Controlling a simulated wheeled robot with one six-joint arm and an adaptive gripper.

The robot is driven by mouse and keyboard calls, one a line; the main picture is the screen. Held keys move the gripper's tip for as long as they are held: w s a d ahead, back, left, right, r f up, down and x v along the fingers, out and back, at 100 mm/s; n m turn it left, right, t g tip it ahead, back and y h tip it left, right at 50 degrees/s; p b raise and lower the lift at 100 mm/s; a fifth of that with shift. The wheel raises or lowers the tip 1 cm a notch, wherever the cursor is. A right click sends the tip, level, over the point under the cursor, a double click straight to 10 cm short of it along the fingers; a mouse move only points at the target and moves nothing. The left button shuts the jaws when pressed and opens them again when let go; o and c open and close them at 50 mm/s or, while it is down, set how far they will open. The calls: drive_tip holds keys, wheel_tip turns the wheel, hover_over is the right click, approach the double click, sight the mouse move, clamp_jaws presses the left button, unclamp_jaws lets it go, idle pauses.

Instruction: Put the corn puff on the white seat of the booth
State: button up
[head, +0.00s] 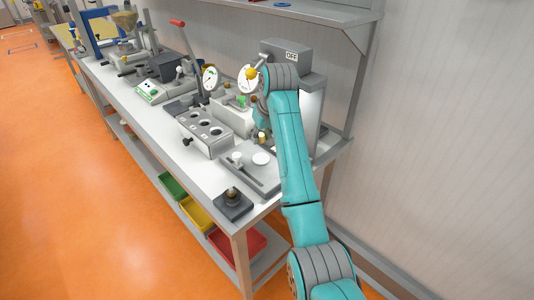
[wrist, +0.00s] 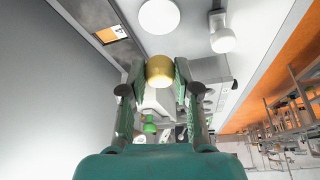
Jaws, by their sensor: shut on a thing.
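The corn puff (wrist: 160,70), a short golden cylinder with a pale end, is between the two green-padded fingers of my gripper (wrist: 160,76) in the wrist view. My gripper is shut on it. In the head view a small yellowish piece, likely the puff (head: 262,137), shows below my teal wrist. A round white disc (head: 261,158) lies on a grey plate just beyond it; it also shows in the wrist view (wrist: 159,16), apart from the puff. A grey box marked OFF (head: 285,52) stands behind, perhaps part of the booth. My arm hides much of that area.
A white knob (head: 237,158) stands beside the disc. A block with round holes (head: 206,132), dial gauges (head: 210,77) and a red-handled lever (head: 178,23) crowd the bench to the left. A dark square base (head: 233,204) sits near the front edge. A shelf (head: 300,8) hangs above.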

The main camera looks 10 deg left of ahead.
sight(260, 158)
wheel_tip(260, 158, down, 3)
drive_tip(key=shift+d+r, duration=0.1)
drive_tip(key=shift+f, duration=2)
drive_tip(key=shift+f, duration=0.15)
drive_tip(key=o, duration=0.7)
drive_tip(key=v, duration=1.2)
